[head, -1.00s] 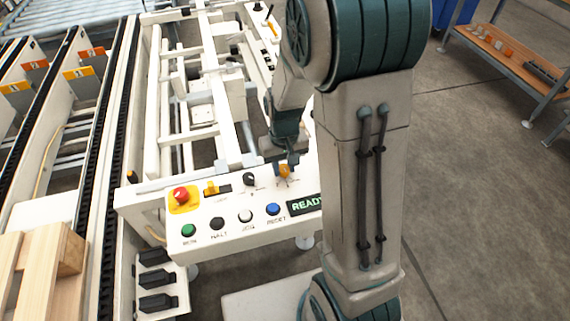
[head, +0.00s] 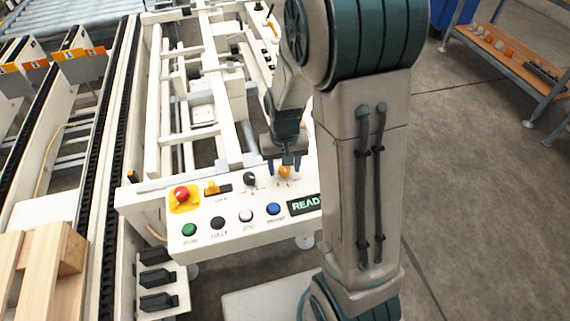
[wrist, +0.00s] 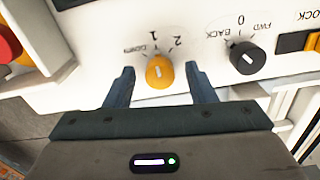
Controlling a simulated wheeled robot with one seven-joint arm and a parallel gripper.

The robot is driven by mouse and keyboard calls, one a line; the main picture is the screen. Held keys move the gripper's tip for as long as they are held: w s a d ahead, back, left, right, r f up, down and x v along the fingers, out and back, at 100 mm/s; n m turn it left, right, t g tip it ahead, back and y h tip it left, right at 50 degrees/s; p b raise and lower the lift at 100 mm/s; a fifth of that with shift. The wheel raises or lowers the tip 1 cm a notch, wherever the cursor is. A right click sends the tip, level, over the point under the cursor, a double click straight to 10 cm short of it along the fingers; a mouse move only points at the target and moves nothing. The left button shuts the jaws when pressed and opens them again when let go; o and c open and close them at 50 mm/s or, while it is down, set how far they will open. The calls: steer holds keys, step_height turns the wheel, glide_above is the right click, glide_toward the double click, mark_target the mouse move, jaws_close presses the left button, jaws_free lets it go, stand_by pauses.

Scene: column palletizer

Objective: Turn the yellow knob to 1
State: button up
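The yellow knob (wrist: 159,72) is on the white control panel (wrist: 60,95). Its white pointer line stands nearly upright in the wrist view, toward the printed 1, with the 2 to the right of it. My gripper (wrist: 160,68) is open, one finger on each side of the knob, with a visible gap on both sides. In the head view the yellow knob (head: 284,172) shows between the fingertips of my gripper (head: 283,169).
A black knob (head: 249,179) sits left of the yellow one. A red emergency button (head: 181,194), an orange switch (head: 211,187) and several push buttons share the panel. A lit display (head: 305,204) is at its right.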

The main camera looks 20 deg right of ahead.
mark_target(284, 168)
step_height(284, 168, up, 14)
steer(key=p, duration=0.1)
stand_by(0.5)
steer(key=shift+f, duration=0.1)
steer(key=s+r+t+p, duration=0.1)
steer(key=s+r+p, duration=0.1)
steer(key=s, duration=0.4)
steer(key=s+r+n+t+p, duration=0.1)
steer(key=s+r+p, duration=0.1)
steer(key=s+r, duration=0.3)
steer(key=shift+s+r+t+p, duration=0.3)
steer(key=shift+s+t+p, duration=0.1)
steer(key=shift+s, duration=0.8)
steer(key=shift+d, duration=0.1)
stand_by(0.7)
